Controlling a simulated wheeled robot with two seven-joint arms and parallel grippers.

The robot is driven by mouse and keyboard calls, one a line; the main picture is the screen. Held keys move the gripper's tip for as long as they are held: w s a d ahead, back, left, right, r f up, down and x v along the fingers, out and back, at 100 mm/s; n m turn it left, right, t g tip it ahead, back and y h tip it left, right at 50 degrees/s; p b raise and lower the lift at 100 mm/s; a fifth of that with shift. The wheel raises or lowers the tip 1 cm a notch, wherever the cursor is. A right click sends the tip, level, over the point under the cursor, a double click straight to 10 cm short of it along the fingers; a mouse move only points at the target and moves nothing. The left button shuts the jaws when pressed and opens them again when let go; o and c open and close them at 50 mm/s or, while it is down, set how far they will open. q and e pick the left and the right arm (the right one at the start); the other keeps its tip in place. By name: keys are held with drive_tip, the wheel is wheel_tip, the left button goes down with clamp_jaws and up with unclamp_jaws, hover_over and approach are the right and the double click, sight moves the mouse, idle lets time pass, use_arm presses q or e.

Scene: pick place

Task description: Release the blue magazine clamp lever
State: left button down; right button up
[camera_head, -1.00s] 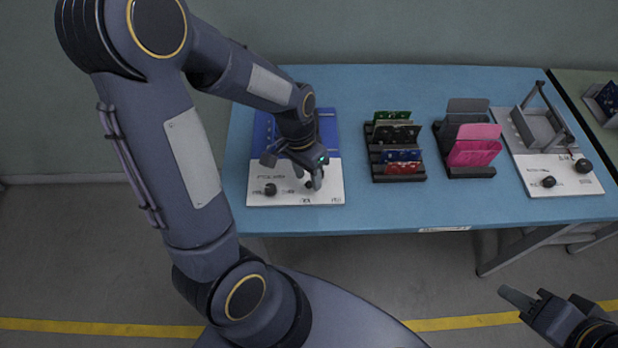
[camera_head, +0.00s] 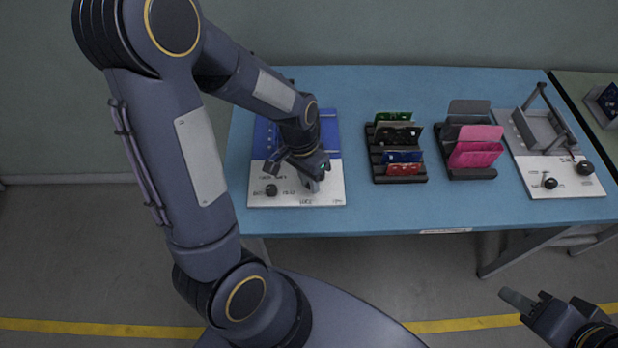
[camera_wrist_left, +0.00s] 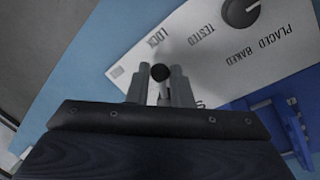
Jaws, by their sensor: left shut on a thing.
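The blue magazine station (camera_head: 330,138) stands at the left of the table, with a white labelled front panel (camera_head: 260,198). My left gripper (camera_head: 313,184) is over the right part of that panel. In the left wrist view my left gripper (camera_wrist_left: 160,84) is shut on the clamp lever, whose round black knob (camera_wrist_left: 160,73) shows between the two grey fingers. The word LOCK is printed near it. The lever is hidden behind the gripper in the head view. My right gripper (camera_head: 548,305) is at the lower right, away from the table; its jaw opening is unclear.
A black dial knob (camera_head: 271,190) is on the same panel, left of the gripper. Racks with circuit boards (camera_head: 403,168) and pink cards (camera_head: 476,154) stand mid-table. Another station (camera_head: 560,178) with knobs is at the right. The table's front is bare.

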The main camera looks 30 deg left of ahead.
use_arm(q)
drive_tip(key=shift+d, duration=0.1)
drive_tip(key=n, duration=0.1)
drive_tip(key=d+n, duration=0.1)
drive_tip(key=n, duration=0.1)
drive_tip(key=shift+d+r+n+t, duration=0.1)
drive_tip(key=shift+d+n+t, duration=0.1)
drive_tip(key=shift+n+t, duration=0.15)
drive_tip(key=n, duration=0.1)
drive_tip(key=d+n+p, duration=0.1)
drive_tip(key=shift+w+n+t, duration=0.15)
drive_tip(key=shift+n+t, duration=0.1)
drive_tip(key=shift+n, duration=0.1)
drive_tip(key=n+p, duration=0.1)
drive_tip(key=d+n+p, duration=0.1)
drive_tip(key=n, duration=0.1)
drive_tip(key=shift+w+d+n+t, duration=0.1)
drive_tip(key=shift+w+n+t, duration=0.2)
drive_tip(key=shift+w, duration=0.1)
drive_tip(key=shift+w+d+n+t+y+p, duration=0.1)
drive_tip(key=shift+w+d+n+y+p, duration=0.15)
drive_tip(key=shift+n, duration=0.35)
drive_tip(key=shift+w+d+n+t+y+p, duration=0.1)
drive_tip(key=shift+w+n+p, duration=0.1)
drive_tip(key=shift+n+p, duration=0.3)
drive_tip(key=shift+w+d+n+t+y+p, duration=0.1)
drive_tip(key=shift+w+n+y+p, duration=0.1)
drive_tip(key=shift+n, duration=0.5)
drive_tip(key=c, duration=1.3)
unclamp_jaws()
